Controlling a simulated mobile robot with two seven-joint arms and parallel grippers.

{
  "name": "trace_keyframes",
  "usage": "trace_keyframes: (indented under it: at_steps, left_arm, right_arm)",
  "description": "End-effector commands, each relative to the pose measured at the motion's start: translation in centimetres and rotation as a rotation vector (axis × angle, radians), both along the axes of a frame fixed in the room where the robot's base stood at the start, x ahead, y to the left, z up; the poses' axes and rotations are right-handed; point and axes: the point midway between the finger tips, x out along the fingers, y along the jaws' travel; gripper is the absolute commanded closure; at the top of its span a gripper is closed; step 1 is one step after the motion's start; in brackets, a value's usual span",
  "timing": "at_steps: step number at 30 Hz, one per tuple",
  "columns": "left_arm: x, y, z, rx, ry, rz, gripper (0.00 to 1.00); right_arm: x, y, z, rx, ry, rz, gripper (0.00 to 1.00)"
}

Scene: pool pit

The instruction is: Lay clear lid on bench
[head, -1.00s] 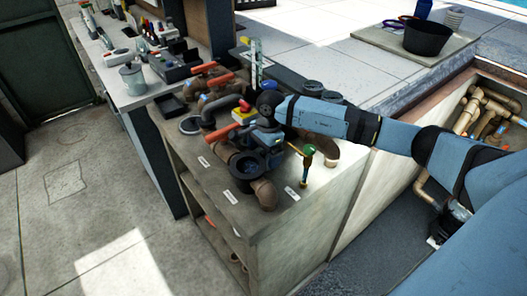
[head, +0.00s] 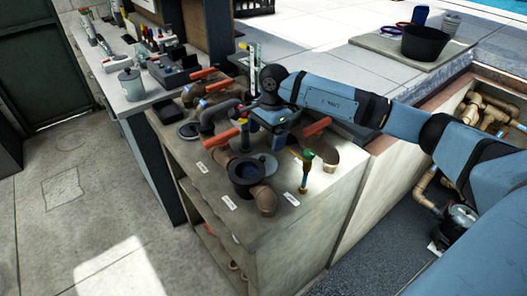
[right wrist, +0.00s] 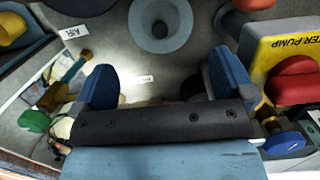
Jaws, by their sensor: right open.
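The clear lid (head: 268,161) shows as a grey-blue disc on the bench top (head: 215,178), close beside the black round housing (head: 246,178). In the right wrist view the lid (right wrist: 160,24) lies at the top centre, with a dark round knob in its middle. My right gripper (right wrist: 160,78) is open and empty, its two blue fingers wide apart with bare bench between them. In the head view my right gripper (head: 276,138) hangs above the bench, just behind the lid. The lid is outside the fingers. My left gripper is out of view.
A green-topped brass valve (head: 306,170) stands at the bench's right edge. A yellow pump block (right wrist: 285,45) with a red knob is close to the right finger. Orange-handled brown pipes (head: 325,150) crowd the back. Small white labels lie along the front.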

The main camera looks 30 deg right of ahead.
Motion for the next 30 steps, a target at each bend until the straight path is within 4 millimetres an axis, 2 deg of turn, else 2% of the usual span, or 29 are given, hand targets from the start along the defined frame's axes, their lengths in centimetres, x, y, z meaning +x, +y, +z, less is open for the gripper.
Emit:
trace_keyframes:
  at_steps: [3,9,30]
  left_arm:
    - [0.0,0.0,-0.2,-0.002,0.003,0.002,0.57]
    - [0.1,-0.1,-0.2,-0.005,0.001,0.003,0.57]
    - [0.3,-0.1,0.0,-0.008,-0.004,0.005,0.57]
  right_arm:
    - [0.1,-0.3,2.0,0.0,-0.003,0.001,0.0]
    - [0.1,-0.6,3.7,0.0,-0.001,0.001,0.0]
    - [0.0,-0.6,3.8,0.001,0.0,0.001,0.0]
